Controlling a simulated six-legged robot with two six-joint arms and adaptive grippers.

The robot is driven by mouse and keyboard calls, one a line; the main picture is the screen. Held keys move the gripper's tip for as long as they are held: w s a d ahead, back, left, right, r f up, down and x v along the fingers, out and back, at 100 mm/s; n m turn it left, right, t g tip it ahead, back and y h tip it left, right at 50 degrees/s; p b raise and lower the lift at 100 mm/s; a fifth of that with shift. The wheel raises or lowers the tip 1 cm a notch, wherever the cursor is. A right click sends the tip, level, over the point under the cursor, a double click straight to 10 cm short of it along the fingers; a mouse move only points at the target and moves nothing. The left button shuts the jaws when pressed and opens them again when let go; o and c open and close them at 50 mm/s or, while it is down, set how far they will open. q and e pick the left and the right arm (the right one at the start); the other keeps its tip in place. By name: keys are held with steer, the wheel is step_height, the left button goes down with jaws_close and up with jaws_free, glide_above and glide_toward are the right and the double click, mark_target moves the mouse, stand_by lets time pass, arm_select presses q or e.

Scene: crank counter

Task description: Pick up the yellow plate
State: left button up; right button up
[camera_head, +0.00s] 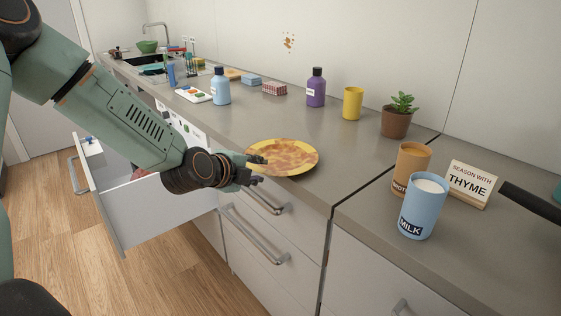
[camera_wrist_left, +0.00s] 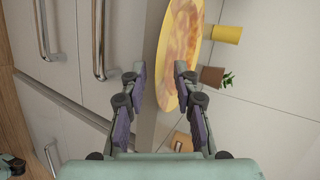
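The yellow plate (camera_head: 296,153), with orange-brown patches over its face, lies on the grey counter near its front edge. My left gripper (camera_head: 256,170) is at the plate's left front rim, with one finger over the rim and the other lower, in front of the counter edge. In the left wrist view the fingers (camera_wrist_left: 160,72) are apart, and part of the plate (camera_wrist_left: 180,45) shows between and beyond them. I cannot tell whether either finger touches it.
An open drawer (camera_head: 170,212) juts out at left below the counter. Drawer handles (camera_head: 255,238) sit under the plate. A blue milk cup (camera_head: 423,208), a brown cup (camera_head: 411,165), a potted plant (camera_head: 397,118) and a yellow cup (camera_head: 352,103) stand to the right.

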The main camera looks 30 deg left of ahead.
arm_select(q)
steer(key=shift+d, duration=0.1)
steer(key=shift+c, duration=1)
steer(key=shift+a, duration=0.2)
jaws_close()
steer(key=shift+d, duration=0.15)
steer(key=shift+r, duration=0.1)
